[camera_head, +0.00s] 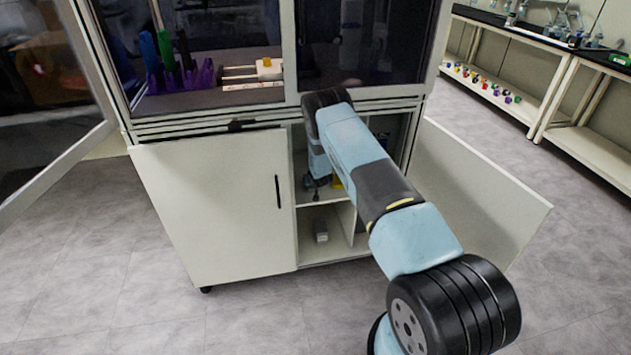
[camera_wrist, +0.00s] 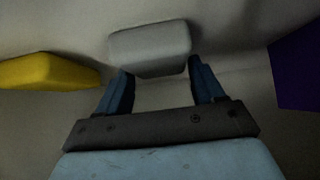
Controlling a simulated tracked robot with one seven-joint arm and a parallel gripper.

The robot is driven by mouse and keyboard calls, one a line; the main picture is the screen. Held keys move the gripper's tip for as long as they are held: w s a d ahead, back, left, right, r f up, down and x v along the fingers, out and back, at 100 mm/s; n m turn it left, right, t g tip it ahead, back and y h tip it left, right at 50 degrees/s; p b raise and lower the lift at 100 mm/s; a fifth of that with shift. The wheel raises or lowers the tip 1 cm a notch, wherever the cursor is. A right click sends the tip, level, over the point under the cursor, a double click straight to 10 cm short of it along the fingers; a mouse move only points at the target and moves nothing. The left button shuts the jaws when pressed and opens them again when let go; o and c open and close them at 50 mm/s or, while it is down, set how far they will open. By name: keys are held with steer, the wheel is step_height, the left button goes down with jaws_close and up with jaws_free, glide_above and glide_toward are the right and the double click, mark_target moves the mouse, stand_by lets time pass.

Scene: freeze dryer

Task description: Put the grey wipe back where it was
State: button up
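The grey wipe (camera_wrist: 150,48) is a pale grey block at the top centre of the wrist view. My gripper (camera_wrist: 161,66) has its two blue fingers spread apart, with a clear gap between them. The wipe lies at the fingertips, shifted a little left; its right end is close beside the right fingertip and its left end reaches past the left one. I cannot tell whether either finger touches it. In the head view my gripper (camera_head: 318,186) is inside the open lower cabinet, at the upper shelf, where my arm hides much of the interior.
A yellow object (camera_wrist: 45,71) lies left of the wipe, and a purple one (camera_wrist: 296,68) stands at the right. A small grey object (camera_head: 321,231) sits in the cabinet's lower compartment. The right cabinet door (camera_head: 470,190) stands open; the left door (camera_head: 215,205) is shut.

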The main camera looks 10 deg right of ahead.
steer(key=o, duration=0.3)
steer(key=shift+o, duration=0.2)
steer(key=shift+r, duration=0.1)
steer(key=v, duration=1.2)
steer(key=shift+d, duration=0.1)
